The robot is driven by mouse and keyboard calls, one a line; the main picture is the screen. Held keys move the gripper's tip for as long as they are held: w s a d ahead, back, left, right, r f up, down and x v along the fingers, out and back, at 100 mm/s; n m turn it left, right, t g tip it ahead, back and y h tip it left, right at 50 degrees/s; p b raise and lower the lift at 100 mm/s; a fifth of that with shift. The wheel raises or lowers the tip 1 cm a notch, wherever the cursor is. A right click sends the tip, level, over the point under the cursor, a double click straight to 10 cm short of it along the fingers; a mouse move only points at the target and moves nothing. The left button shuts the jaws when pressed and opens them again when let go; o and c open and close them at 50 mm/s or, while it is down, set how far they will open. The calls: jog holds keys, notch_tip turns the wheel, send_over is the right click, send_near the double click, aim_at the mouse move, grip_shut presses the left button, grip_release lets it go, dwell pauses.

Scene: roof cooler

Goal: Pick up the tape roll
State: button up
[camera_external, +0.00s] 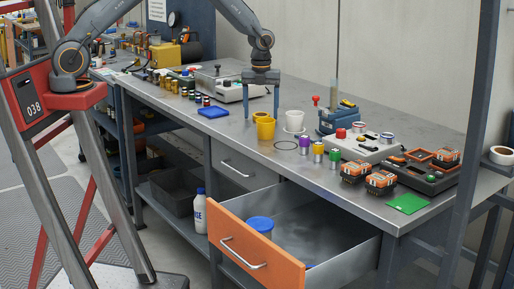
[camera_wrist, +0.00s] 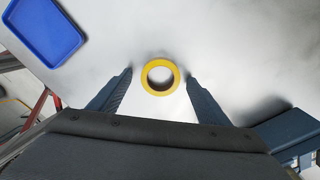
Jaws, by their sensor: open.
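In the wrist view the tape roll (camera_wrist: 147,83) shows as a yellow ring with an open centre, between the two fingertips. My gripper (camera_external: 262,117) points down over the roll with its fingers spread to either side. In the wrist view my gripper (camera_wrist: 159,75) is open, with a gap on each side of the roll. The exact height of the fingertips above the bench is hard to tell.
A blue vise (camera_external: 338,121) stands right. An orange-fronted drawer (camera_external: 255,250) hangs open below.

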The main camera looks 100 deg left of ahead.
jog(key=c, duration=1.1)
jog(key=shift+c, duration=0.2)
jog(key=shift+r, duration=0.1)
